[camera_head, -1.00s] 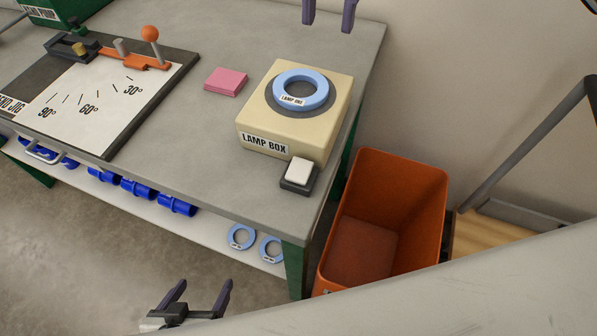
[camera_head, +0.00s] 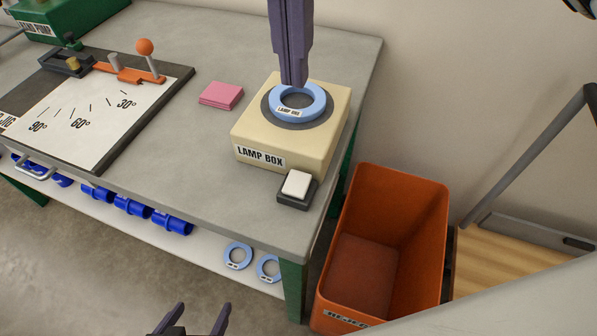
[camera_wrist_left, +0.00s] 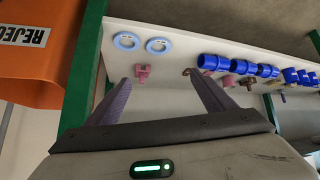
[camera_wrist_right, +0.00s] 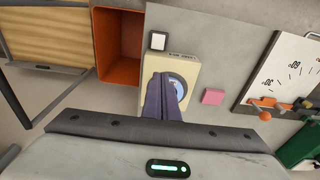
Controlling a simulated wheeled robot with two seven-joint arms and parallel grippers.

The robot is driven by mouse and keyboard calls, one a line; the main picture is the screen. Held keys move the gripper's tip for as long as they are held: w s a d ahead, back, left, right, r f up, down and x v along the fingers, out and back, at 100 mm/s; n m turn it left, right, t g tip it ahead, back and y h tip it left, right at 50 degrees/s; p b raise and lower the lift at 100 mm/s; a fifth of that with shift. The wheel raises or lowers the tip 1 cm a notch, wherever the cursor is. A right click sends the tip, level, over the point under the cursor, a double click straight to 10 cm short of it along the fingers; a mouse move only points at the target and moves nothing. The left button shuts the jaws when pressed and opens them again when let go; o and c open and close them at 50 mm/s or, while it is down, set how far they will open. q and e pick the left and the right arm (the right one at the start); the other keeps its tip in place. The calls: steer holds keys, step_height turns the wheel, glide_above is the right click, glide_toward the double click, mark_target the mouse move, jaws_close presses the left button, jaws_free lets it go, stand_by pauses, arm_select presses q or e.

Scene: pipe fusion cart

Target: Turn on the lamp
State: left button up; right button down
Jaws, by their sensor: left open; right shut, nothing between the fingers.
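The cream lamp box (camera_head: 272,155) stands near the right end of the bench, with a blue ring (camera_head: 318,102) on its dark round top. A white rocker switch (camera_head: 296,185) on a dark base sits in front of the box. My right gripper (camera_head: 294,84) is shut and empty, pointing down at the ring's far side; whether it touches the ring is unclear. In the right wrist view its fingers (camera_wrist_right: 163,84) partly cover the ring, and the switch (camera_wrist_right: 158,41) is clear of them. My left gripper (camera_head: 192,318) is open and empty, low in front of the bench.
A pink block (camera_head: 221,96) lies left of the box. The bend jig (camera_head: 90,110) is further left. An orange reject bin (camera_head: 385,250) stands right of the bench. Blue fittings (camera_head: 130,206) and two blue rings (camera_head: 238,256) lie on the lower shelf.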

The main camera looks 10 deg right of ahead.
glide_above(300, 179)
steer(key=s+a, duration=0.2)
steer(key=f, duration=0.1)
arm_select(q)
steer(key=shift+w+d, duration=0.25)
steer(key=shift+d, duration=0.1)
arm_select(e)
steer(key=shift+s+d, duration=0.1)
steer(key=shift+d, duration=0.15)
arm_select(q)
steer(key=shift+b, duration=0.3)
arm_select(e)
steer(key=shift+f, duration=0.15)
arm_select(q)
steer(key=shift+f, duration=0.15)
arm_select(e)
steer(key=f, duration=0.4)
steer(key=w+d+f, duration=0.1)
steer(key=f, duration=0.8)
steer(key=shift+w+d+f, duration=0.15)
steer(key=shift+w+f, duration=0.2)
steer(key=shift+w, duration=0.05)
